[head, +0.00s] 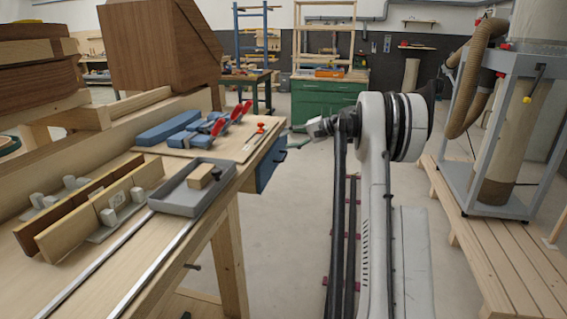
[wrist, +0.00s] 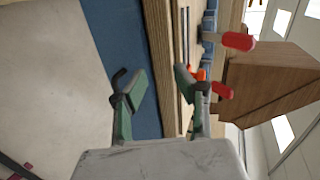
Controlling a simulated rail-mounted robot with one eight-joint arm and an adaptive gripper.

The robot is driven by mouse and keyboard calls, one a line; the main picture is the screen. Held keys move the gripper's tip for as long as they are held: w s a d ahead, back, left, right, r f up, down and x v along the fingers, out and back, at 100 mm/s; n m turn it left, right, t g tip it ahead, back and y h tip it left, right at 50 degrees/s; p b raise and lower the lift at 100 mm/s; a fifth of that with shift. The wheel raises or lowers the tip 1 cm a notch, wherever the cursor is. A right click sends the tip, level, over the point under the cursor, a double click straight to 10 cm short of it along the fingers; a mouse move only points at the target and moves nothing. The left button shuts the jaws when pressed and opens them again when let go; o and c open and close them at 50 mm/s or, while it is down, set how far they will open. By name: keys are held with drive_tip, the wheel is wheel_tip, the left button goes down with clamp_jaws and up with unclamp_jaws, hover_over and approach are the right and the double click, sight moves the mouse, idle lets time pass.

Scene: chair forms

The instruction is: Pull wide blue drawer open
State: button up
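The wide blue drawer (head: 270,166) sits under the right edge of the wooden workbench, its front facing the aisle. In the wrist view the blue front (wrist: 112,30) runs along the left of the bench edge. My gripper (wrist: 159,84) has its two green fingers spread, with nothing seen between them. One finger overlaps the blue front in that view, the other the wooden bench edge. In the head view my gripper (head: 291,139) is beside the drawer's far end. A dark curved piece beside the left finger may be the handle; I cannot tell whether they touch.
On the workbench (head: 105,275) are a grey tray (head: 180,205) with a wooden block, blue tools with red handles, and a red-tipped clamp. A green cabinet (head: 325,97) stands behind. A wooden platform with a grey-framed machine (head: 500,150) is at right. Floor beside the drawer is clear.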

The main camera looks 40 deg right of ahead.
drive_tip(key=t+y+b, duration=0.1)
drive_tip(key=t+b, duration=0.1)
approach(284, 157)
drive_tip(key=shift+m, duration=0.4)
drive_tip(key=b+x, duration=0.1)
drive_tip(key=x, duration=0.6)
drive_tip(key=d+b+x, duration=0.1)
drive_tip(key=x, duration=0.2)
drive_tip(key=shift+w+f+b, duration=0.3)
drive_tip(key=shift+w+b, duration=0.05)
drive_tip(key=shift+w, duration=0.2)
clamp_jaws()
